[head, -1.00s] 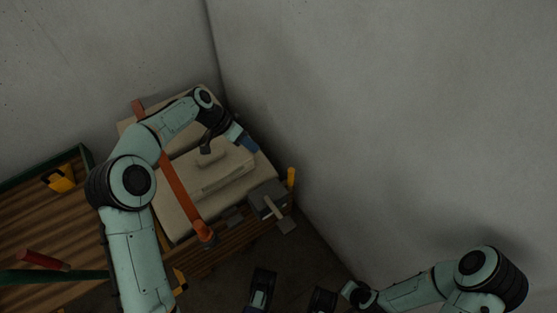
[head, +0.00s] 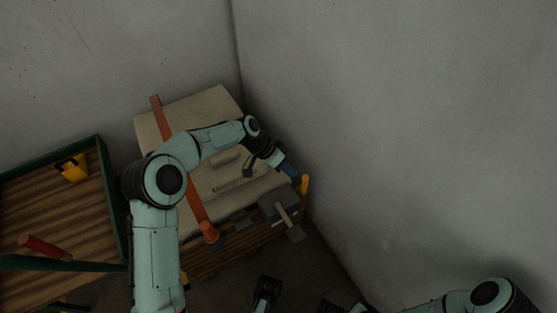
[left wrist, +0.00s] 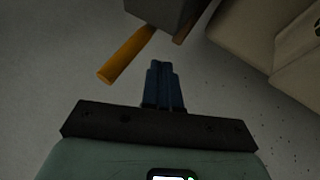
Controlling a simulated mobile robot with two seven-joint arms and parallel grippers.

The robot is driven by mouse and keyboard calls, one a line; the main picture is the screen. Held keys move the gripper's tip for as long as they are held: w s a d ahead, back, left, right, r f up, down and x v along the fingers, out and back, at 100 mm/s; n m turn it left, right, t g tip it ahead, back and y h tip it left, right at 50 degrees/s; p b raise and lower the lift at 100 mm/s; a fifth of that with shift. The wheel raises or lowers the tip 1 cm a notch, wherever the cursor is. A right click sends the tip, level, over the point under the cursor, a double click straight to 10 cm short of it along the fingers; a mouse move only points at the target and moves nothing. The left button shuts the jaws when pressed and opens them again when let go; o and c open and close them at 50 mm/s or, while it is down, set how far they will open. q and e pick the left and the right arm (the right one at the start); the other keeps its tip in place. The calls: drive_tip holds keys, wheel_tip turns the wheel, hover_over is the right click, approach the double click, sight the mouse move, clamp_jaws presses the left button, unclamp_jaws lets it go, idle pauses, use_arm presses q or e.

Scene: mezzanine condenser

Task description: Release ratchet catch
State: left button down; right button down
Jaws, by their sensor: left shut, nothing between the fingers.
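A dark grey block (head: 274,206) with a yellow-orange handle (head: 305,184) sits at the right front corner of the beige case (head: 187,108); I take it for the ratchet. My left gripper (head: 290,172), with blue fingers, is shut and empty just behind the handle in the head view. In the left wrist view the shut fingers (left wrist: 161,72) point toward the grey block (left wrist: 160,12). The handle (left wrist: 126,55) is left of the fingertips there, with a gap seen between them. My right arm shows only at the bottom edge; its fingers are not visible.
An orange strap (head: 200,208) crosses the case, which my left arm partly hides. A wooden-slatted, green-edged bench (head: 50,215) at left holds a red-handled tool (head: 45,247) and a yellow object (head: 72,168). A concrete wall (head: 400,120) stands close on the right.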

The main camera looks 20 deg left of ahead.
sight(304, 186)
use_arm(q)
drive_tip(key=shift+s+d+r, duration=0.1)
drive_tip(key=shift+s+d, duration=0.25)
drive_tip(key=shift+d, duration=0.25)
drive_tip(key=shift+s+d+r, duration=0.1)
drive_tip(key=shift+s+d, duration=0.2)
drive_tip(key=shift+d, duration=0.3)
use_arm(e)
drive_tip(key=shift+s+f, duration=0.3)
drive_tip(key=shift+s, duration=0.1)
